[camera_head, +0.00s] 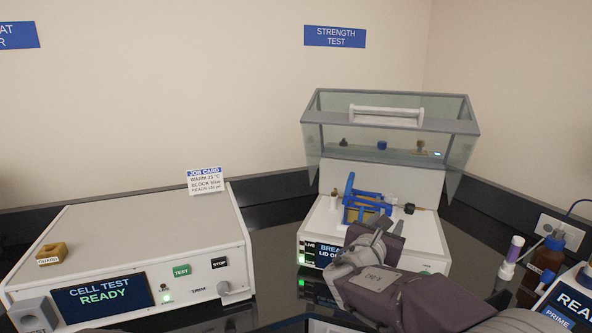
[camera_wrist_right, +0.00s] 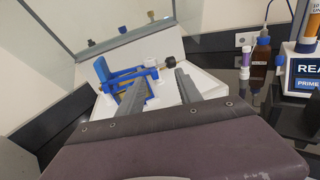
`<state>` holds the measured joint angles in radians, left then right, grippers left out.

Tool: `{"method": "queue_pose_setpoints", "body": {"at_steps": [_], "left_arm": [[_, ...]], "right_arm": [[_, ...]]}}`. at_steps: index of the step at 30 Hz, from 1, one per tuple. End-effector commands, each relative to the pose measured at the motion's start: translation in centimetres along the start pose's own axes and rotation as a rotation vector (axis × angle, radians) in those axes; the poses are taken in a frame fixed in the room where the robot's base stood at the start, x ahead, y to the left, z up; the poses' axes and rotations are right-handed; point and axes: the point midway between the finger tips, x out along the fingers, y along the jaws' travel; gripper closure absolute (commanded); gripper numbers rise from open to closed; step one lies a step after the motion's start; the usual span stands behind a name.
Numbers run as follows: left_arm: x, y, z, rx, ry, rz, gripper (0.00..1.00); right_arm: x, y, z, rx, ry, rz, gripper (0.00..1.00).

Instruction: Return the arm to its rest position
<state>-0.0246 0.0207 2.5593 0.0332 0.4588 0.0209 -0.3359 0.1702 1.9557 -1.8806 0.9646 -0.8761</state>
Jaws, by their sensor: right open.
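My right gripper (camera_head: 374,234) reaches in from the lower right in the head view, in front of the strength tester (camera_head: 313,230). In the right wrist view its two grey fingers (camera_wrist_right: 158,98) are apart, with nothing visible between them in their grip. A blue holder (camera_head: 366,205) stands on the white tester top just beyond the fingers; it also shows in the right wrist view (camera_wrist_right: 103,72). Whether the fingers touch it cannot be told. The tester's clear lid (camera_head: 390,103) is raised above it. My left gripper is not in view.
A white cell test unit (camera_head: 120,240) with a lit READY screen stands at left, a yellow block (camera_head: 52,253) on top. The dark counter between the two testers is clear.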

Motion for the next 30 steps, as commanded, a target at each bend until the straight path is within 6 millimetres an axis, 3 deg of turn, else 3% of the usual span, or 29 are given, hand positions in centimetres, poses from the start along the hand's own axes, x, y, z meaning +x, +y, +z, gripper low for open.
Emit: {"method": "queue_pose_setpoints", "body": {"at_steps": [5, 8, 11, 13, 16, 18, 20, 24, 30], "left_arm": [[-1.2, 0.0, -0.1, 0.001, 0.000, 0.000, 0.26], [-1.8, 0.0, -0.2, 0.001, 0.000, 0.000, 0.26], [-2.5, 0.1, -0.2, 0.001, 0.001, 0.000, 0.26], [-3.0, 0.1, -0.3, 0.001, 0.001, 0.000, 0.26], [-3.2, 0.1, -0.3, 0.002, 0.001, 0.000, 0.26], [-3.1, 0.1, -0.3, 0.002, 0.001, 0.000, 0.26], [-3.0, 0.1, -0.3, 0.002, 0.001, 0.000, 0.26], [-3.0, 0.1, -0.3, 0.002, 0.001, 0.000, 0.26], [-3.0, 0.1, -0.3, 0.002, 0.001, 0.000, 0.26]], "right_arm": [[0.1, -7.3, -4.5, 0.146, 0.191, -0.193, 0.58], [-1.7, -12.2, -9.1, 0.321, 0.346, -0.358, 0.58], [-6.2, -17.0, -15.3, 0.617, 0.527, -0.610, 0.58], [-10.8, -18.8, -19.7, 0.893, 0.632, -0.836, 0.58], [-17.2, -18.6, -24.6, 1.303, 0.694, -1.171, 0.58], [-20.3, -17.2, -26.7, 1.548, 0.680, -1.376, 0.58], [-22.1, -16.0, -27.9, 1.719, 0.640, -1.524, 0.58], [-22.7, -13.8, -28.4, 2.012, 0.519, -1.715, 0.58], [-22.5, -13.7, -28.4, 2.047, 0.486, -1.733, 0.58]]}}
